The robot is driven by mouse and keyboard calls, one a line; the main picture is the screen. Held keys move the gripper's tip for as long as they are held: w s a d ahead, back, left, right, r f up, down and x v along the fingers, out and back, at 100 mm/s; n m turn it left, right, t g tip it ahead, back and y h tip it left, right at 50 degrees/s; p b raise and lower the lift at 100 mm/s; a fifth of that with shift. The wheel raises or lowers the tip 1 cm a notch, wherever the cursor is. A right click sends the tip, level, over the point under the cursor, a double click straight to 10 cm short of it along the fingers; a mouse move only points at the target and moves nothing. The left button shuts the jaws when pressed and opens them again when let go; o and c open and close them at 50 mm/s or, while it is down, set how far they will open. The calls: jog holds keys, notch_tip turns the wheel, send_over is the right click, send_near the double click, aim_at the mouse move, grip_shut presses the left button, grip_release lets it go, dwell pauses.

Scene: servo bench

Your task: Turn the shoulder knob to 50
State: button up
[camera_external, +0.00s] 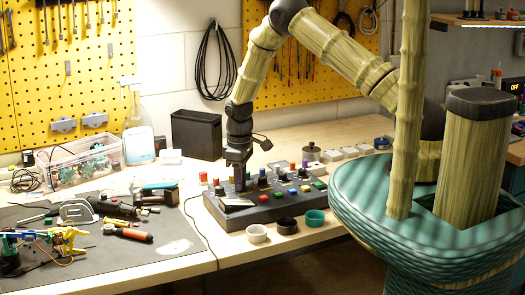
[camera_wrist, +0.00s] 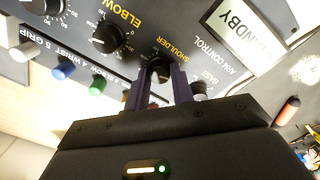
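The shoulder knob (camera_wrist: 158,69) is a black dial on a dark control panel, beside the yellow word SHOULDER in the wrist view. My gripper (camera_wrist: 160,76) has one finger on each side of this knob. The fingers appear to touch its sides, with no clear gap. The fingers hide much of the knob's scale, and I cannot read its setting. In the external view my gripper (camera_external: 237,186) points straight down onto the left part of the control box (camera_external: 268,213), which hides the knob there.
The elbow knob (camera_wrist: 108,38) sits beside the shoulder knob, and the base knob (camera_wrist: 199,88) is on the other side. A display (camera_wrist: 250,35) reads STANDBY. A tool mat (camera_external: 110,262) is at left.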

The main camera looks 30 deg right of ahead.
jog(key=shift+c, duration=1)
jog(key=shift+m+b, duration=0.3)
jog(key=shift+m, duration=0.1)
jog(key=shift+f+m+b, duration=0.1)
jog(key=shift+m+b, duration=0.6)
jog(key=shift+m, duration=0.5)
jog(key=m+b, duration=0.1)
jog(key=m, duration=0.4)
jog(key=shift+w+m+b, duration=0.1)
jog(key=shift+m+b, duration=0.2)
jog(key=shift+b, duration=0.05)
jog(key=o, duration=1)
jog(key=shift+d, duration=0.1)
